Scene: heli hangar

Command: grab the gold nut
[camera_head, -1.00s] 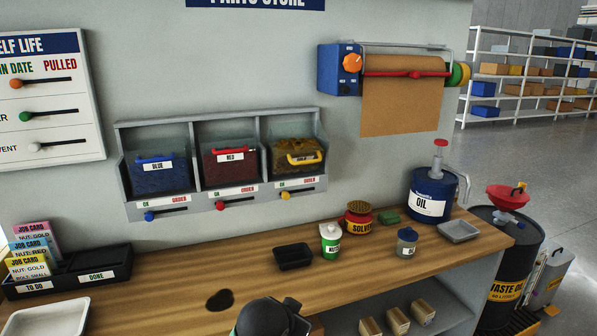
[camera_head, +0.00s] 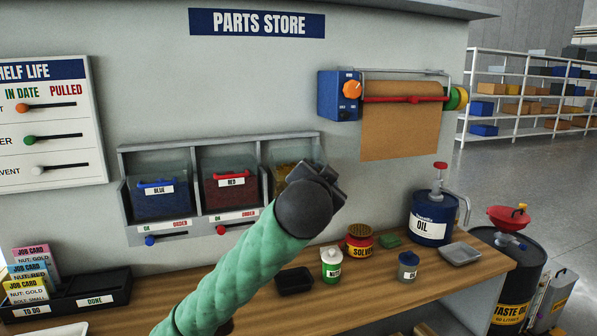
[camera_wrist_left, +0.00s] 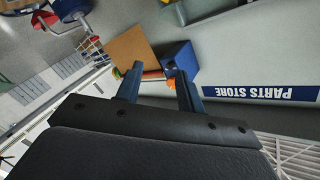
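The right-hand bin (camera_head: 284,173) of the wall rack holds gold-coloured contents. It is mostly hidden behind my left gripper (camera_head: 330,178), which is in front of its right side in the head view. No single gold nut can be made out. In the left wrist view my left gripper (camera_wrist_left: 153,71) shows two fingers apart with nothing between them. Beyond them are the brown paper and blue end of the roll holder. My right gripper is in neither view.
The rack also has a blue bin (camera_head: 154,195) and a red bin (camera_head: 228,187). The paper roll holder (camera_head: 340,96) juts from the wall to the right. The bench carries a black tray (camera_head: 294,281), a solvent pot (camera_head: 360,243), an oil can (camera_head: 430,222) and job cards (camera_head: 28,289).

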